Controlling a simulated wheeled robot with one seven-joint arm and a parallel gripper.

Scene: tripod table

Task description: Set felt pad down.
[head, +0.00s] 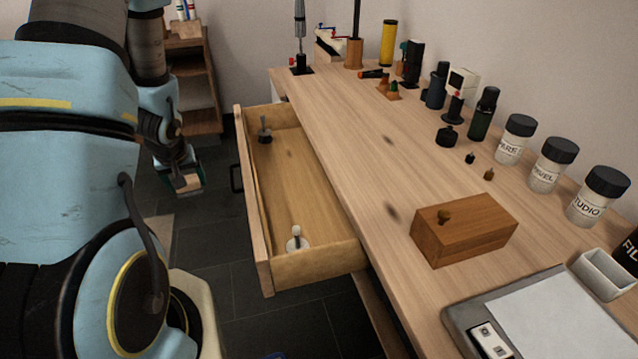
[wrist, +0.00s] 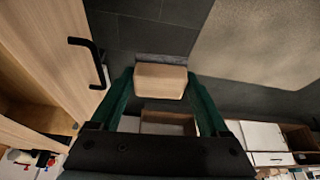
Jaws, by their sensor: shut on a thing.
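The felt pad (wrist: 161,80) appears in the wrist view as a pale tan block with a grey strip along its far edge. My gripper's green fingers (wrist: 160,88) are shut on its two sides. In the head view my gripper (head: 186,180) hangs over the dark floor, left of the open drawer and apart from the workbench. The pad (head: 187,184) shows there as a small brownish block at the fingertips, partly hidden by them.
The open drawer (head: 256,215) juts out from the workbench (head: 350,150) and holds two small knobbed items. A wooden block (head: 464,230), jars (head: 551,165) and a grey tray (head: 470,320) stand on the bench. The bench's left-middle top is clear. A shelf (head: 200,80) stands behind my gripper.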

